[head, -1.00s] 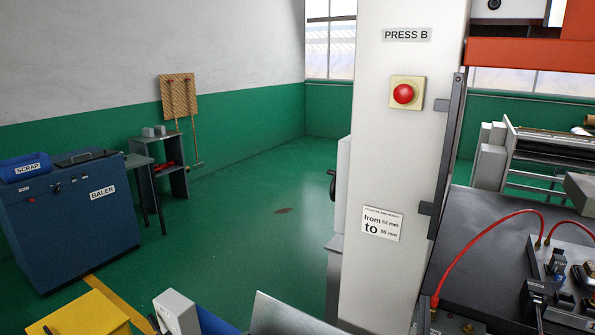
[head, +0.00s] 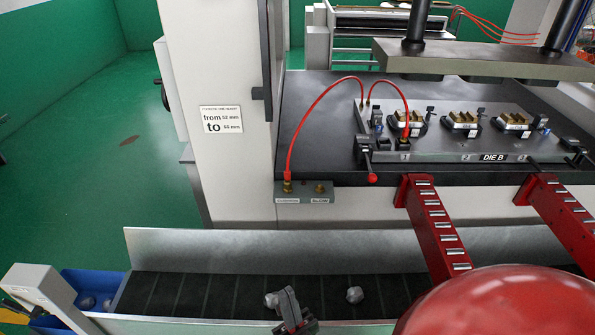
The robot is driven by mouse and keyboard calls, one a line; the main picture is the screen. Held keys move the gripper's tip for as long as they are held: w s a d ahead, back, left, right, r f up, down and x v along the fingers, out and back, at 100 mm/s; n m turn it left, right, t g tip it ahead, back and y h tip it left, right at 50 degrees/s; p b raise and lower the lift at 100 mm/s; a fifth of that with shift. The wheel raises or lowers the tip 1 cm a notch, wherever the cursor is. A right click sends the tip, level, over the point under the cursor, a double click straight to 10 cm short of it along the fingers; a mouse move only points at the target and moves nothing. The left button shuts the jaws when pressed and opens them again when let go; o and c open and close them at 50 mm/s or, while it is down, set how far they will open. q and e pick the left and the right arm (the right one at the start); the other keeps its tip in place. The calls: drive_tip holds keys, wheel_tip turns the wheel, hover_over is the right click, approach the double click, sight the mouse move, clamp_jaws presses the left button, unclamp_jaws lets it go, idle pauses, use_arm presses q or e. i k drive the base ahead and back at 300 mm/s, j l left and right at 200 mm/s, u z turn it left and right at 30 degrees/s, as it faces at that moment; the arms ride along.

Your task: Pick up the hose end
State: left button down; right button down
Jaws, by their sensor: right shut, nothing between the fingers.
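A red hose (head: 314,111) arcs from the tooling plate of die B down to a grey block (head: 305,192) at the press bed's front left corner. Its lower end (head: 288,178) meets a brass fitting on the left of that block. A second brass fitting (head: 319,188) on the block has no hose on it. A shorter red hose (head: 387,82) loops between two points on the plate. My right gripper (head: 289,300) is dark, shut and empty, in front of the conveyor at the bottom, well below the hose end in the picture. My left gripper is out of view.
A dark conveyor (head: 225,296) with a metal side guard (head: 190,250) runs before the press, carrying grey lumps (head: 354,295). Two red roller arms (head: 436,232) jut from the bed. A red dome (head: 510,308) covers the bottom right. A blue bin (head: 95,283) stands left.

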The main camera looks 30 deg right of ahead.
sight(403, 140)
drive_tip(key=z, duration=1.65)
